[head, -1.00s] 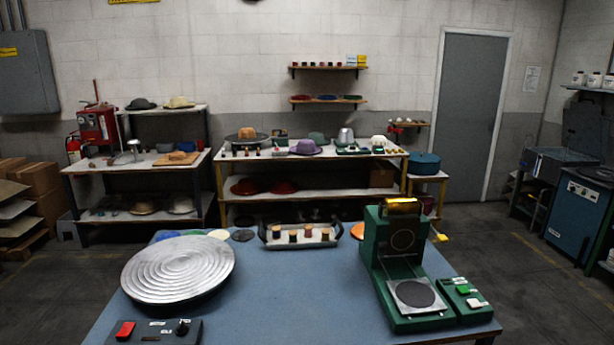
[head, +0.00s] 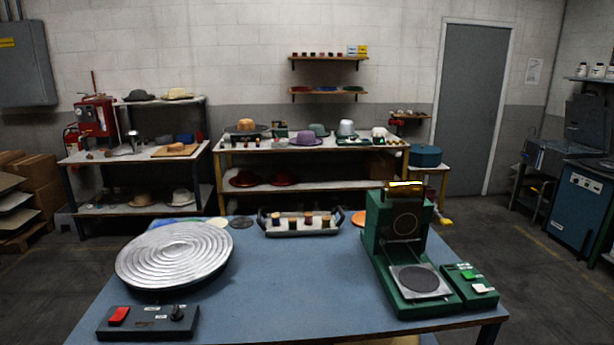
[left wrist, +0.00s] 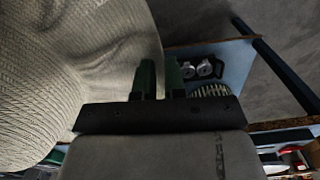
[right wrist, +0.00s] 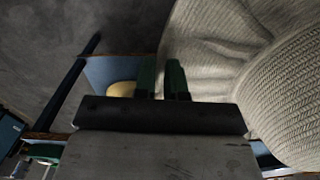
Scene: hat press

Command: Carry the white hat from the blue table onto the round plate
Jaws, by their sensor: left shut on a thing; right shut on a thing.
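The white hat shows in the left wrist view (left wrist: 80,70) as a large pale woven shape on the left, and in the right wrist view (right wrist: 250,70) on the right. My left gripper (left wrist: 158,78) is shut on one side of its brim, and my right gripper (right wrist: 163,78) on another side. The hat and both grippers are out of the head view. The round plate (head: 175,252), silver with concentric rings, sits on the left of the blue table (head: 290,285). Nothing lies on it.
A control box (head: 148,322) with a red switch stands in front of the plate. A green press (head: 408,258) stands at the table's right, and a tray of spools (head: 300,223) at its back. The table's middle is clear. Shelves with other hats line the wall.

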